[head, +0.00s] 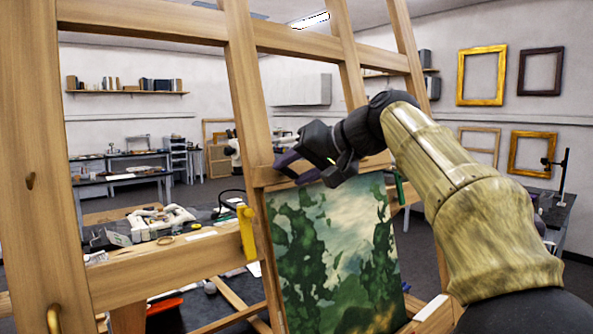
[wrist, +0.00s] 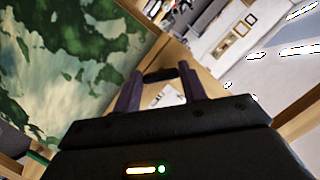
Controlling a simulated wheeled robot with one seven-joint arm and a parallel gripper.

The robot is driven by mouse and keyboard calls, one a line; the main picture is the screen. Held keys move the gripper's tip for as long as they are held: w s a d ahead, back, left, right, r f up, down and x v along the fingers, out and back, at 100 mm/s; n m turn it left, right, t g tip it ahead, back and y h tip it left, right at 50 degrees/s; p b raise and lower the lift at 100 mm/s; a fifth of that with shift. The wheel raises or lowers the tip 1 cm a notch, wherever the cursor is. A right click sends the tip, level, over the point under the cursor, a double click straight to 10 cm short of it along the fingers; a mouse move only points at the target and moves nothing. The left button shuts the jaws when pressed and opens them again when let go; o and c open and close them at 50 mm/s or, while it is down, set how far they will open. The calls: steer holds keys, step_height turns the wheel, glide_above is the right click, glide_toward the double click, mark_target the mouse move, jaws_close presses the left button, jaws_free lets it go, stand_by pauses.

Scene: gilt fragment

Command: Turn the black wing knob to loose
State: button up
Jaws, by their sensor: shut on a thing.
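The black wing knob (wrist: 159,75) shows in the wrist view as a short dark bar against the pale wood of the easel. My gripper (wrist: 158,71) has its two dark purple fingers on either side of the knob, shut on it. In the head view my gripper (head: 285,168) reaches in from the right to the easel's upright, above the painting's top left corner. There the knob is hidden or too small to make out. The wooden easel (head: 243,90) fills much of the head view.
A green landscape painting (head: 335,255) stands on the easel just below my gripper; it also fills the left of the wrist view (wrist: 60,75). A yellow clamp-like thing (head: 247,232) is on the easel's upright. A cluttered bench (head: 180,240) lies behind the easel.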

steer(key=n+h, duration=0.1)
steer(key=n, duration=0.2)
steer(key=shift+f+n+h+b, duration=0.1)
steer(key=shift+n+h+b, duration=0.2)
steer(key=shift+n, duration=0.1)
steer(key=shift+n+t+h+b, duration=0.3)
steer(key=shift+n+t+h, duration=0.15)
steer(key=shift+n, duration=0.75)
steer(key=o, duration=1)
steer(key=shift+s, duration=0.1)
steer(key=v, duration=1.7)
steer(key=shift+s+d, duration=0.1)
steer(key=shift+s, duration=0.05)
